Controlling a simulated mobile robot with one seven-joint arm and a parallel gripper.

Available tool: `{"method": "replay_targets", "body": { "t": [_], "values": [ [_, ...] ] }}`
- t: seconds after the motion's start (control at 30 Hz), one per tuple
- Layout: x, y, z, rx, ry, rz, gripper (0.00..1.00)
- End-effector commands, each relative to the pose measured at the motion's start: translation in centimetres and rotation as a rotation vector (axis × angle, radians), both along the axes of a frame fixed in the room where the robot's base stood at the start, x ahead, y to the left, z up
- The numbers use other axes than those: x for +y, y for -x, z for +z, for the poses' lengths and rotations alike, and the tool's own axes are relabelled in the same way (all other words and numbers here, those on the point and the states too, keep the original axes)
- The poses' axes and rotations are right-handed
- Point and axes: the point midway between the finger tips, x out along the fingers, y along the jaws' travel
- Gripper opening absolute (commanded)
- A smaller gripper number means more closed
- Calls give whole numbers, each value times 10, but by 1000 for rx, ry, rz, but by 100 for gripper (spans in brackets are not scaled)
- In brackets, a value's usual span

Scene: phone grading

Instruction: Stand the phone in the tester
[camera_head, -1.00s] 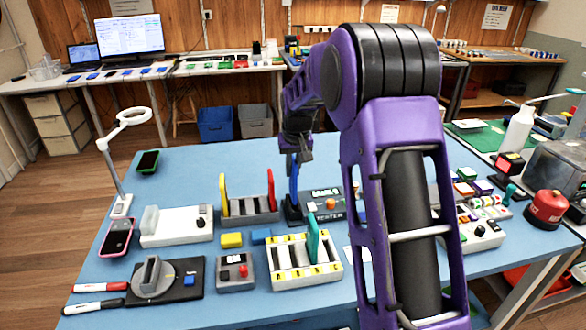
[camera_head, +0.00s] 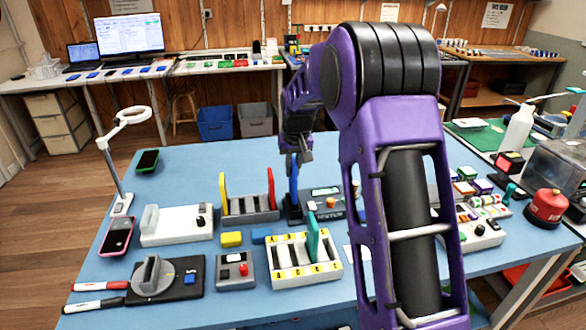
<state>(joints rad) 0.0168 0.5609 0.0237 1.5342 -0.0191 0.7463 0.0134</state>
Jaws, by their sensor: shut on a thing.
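A blue phone (camera_head: 294,184) stands upright and edge-on in the middle of the table. My gripper (camera_head: 296,164) is above it and shut on its upper end. The tester (camera_head: 327,204) is a dark grey box with a small screen and an orange knob. The phone's lower end is at the dark holder (camera_head: 291,213) on the tester's left side. I cannot tell whether it is fully seated there.
A grey rack (camera_head: 250,212) holding yellow and red phones stands left of the tester. A white rack (camera_head: 333,270) with a green phone is in front. My forearm covers the table to the right. Free table lies behind the racks.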

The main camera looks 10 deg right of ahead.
Motion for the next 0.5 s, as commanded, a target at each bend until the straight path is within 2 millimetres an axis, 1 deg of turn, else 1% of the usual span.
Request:
{"method": "replay_targets", "body": {
  "t": [0.5],
  "values": [
    [0,0,-15,-1,0,0,0]
  ]
}}
